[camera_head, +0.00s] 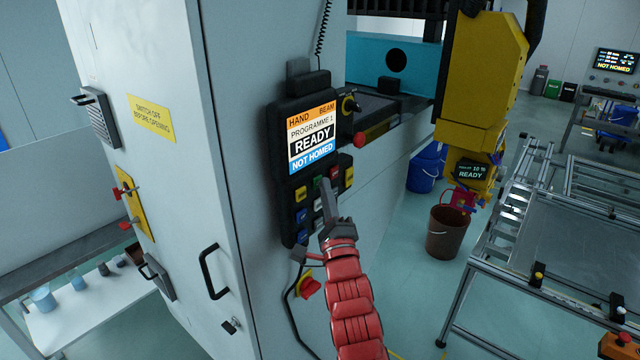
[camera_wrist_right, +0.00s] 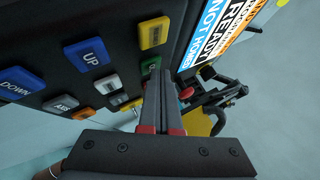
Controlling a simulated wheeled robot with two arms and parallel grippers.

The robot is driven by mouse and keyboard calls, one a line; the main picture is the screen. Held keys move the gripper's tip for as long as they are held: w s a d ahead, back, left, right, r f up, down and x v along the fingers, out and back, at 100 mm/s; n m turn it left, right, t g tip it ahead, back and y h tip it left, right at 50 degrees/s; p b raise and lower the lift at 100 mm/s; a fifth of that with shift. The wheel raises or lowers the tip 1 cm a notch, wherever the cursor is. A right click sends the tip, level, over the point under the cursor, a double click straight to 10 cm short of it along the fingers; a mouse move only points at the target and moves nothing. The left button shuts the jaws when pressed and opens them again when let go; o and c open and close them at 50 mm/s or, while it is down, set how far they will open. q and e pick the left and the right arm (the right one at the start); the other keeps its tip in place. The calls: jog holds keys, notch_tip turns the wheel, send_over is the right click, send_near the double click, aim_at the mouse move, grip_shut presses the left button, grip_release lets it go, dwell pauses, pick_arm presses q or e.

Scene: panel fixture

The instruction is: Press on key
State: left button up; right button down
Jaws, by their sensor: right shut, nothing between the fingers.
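The pendant (camera_head: 290,130) is a black panel with a lit screen and a keypad, fixed to the grey cabinet. A green key (camera_head: 318,182) sits in the top row of the keypad, between a yellow and a red key. My left gripper is not in view.
The screen (camera_head: 312,138) reads READY and NOT HOMED. A cabinet handle (camera_head: 212,272) stands at lower left.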

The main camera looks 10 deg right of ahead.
jog(key=shift+s+d, duration=0.5)
jog(key=shift+s, duration=0.15)
jog(key=shift+s+d+p, duration=0.2)
jog(key=shift+s+d, duration=0.6)
jog(key=shift+s, duration=0.2)
jog(key=shift+s+d+p, duration=0.15)
jog(key=shift+s+d, duration=0.6)
jog(key=shift+s, duration=0.2)
